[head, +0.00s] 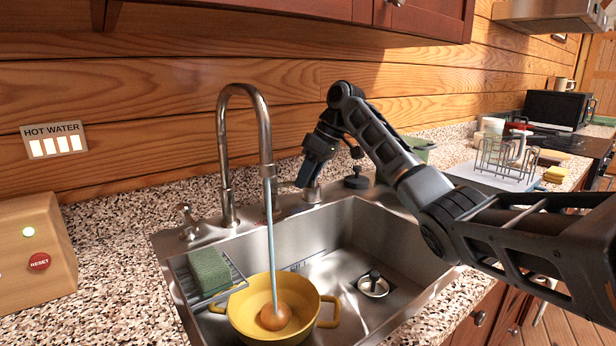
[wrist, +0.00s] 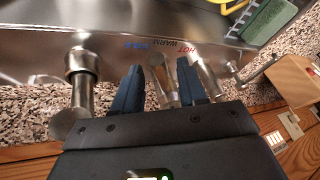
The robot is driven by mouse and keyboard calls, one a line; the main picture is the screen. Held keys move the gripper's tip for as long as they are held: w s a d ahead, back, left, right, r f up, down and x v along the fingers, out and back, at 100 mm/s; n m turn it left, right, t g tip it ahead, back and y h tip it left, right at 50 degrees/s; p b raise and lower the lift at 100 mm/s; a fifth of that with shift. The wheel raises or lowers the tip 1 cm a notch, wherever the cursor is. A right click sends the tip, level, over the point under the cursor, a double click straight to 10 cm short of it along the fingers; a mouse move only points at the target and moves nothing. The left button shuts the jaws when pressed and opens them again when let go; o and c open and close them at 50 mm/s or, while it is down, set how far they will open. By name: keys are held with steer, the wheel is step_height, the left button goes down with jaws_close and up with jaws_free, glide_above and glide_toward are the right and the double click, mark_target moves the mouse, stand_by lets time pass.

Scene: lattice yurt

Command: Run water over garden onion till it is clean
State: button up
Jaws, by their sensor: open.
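The garden onion (head: 275,316), round and orange-brown, sits in a yellow two-handled pot (head: 243,303) in the left part of the steel sink (head: 340,240). Water (head: 272,235) runs from the tall curved faucet (head: 222,150) down onto the onion. Whether dirt is left on the onion is too small to tell. My gripper (head: 308,178) is above the sink's back edge, right of the faucet. In the wrist view, my gripper (wrist: 158,66) is open, with a metal tap handle (wrist: 162,88) between its fingers, by HOT, WARM and a blue label. Contact is unclear.
A green sponge (head: 209,271) lies on a wire rack at the sink's left rim. A drain strainer (head: 373,285) is in the sink floor. A black stopper (head: 356,178) and a dish rack (head: 505,160) stand to the right.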

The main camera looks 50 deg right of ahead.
jaws_close()
stand_by(0.6)
